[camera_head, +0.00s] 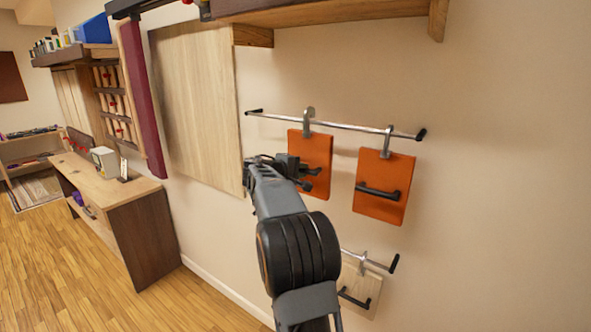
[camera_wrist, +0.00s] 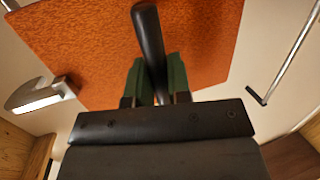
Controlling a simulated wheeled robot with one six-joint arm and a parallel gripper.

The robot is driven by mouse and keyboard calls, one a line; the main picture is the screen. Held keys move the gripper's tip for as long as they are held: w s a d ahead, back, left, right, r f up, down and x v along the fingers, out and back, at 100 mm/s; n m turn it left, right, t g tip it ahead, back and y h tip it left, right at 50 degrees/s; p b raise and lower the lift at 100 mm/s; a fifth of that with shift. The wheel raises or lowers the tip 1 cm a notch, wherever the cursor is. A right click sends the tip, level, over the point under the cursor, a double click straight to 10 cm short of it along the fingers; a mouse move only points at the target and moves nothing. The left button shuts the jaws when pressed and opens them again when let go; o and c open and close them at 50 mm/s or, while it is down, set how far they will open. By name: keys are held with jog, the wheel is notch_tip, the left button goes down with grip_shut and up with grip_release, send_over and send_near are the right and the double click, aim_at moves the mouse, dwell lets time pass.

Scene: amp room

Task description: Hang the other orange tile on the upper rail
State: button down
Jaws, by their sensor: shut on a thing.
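My gripper (camera_head: 304,172) is shut on the black handle (camera_wrist: 150,45) of the left orange tile (camera_head: 317,150). The wrist view shows the green finger pads (camera_wrist: 160,80) on either side of the handle, with the orange face (camera_wrist: 80,45) behind. In the head view, this tile's grey hook (camera_head: 307,118) is at the upper rail (camera_head: 350,126), left of its middle; I cannot tell whether the rail bears it. The second orange tile (camera_head: 393,174) hangs by its hook from the rail's right part, slightly tilted. My gripper hides the left tile's lower left side.
A lower rail (camera_head: 376,263) carries a pale wood tile (camera_head: 360,287) with a black handle. A wooden shelf (camera_head: 330,12) juts out above. A large pale board (camera_head: 195,105) is on the wall at left. A wooden cabinet (camera_head: 150,235) stands further left; open floor lies before it.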

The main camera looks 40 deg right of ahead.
jog(key=shift+w+d+f, duration=0.15)
jog(key=shift+d+f, duration=0.3)
jog(key=shift+d, duration=0.3)
jog(key=shift+w+d+f, duration=0.2)
jog(key=shift+d+f, duration=0.25)
jog(key=shift+d, duration=0.25)
jog(key=shift+w+d+f, duration=0.15)
jog(key=shift+d+f, duration=0.3)
jog(key=shift+d, duration=0.3)
jog(key=c, duration=1)
grip_release()
jog(key=shift+f, duration=0.1)
jog(key=b+v, duration=0.4)
jog(key=v, duration=0.9)
jog(key=shift+a, duration=0.4)
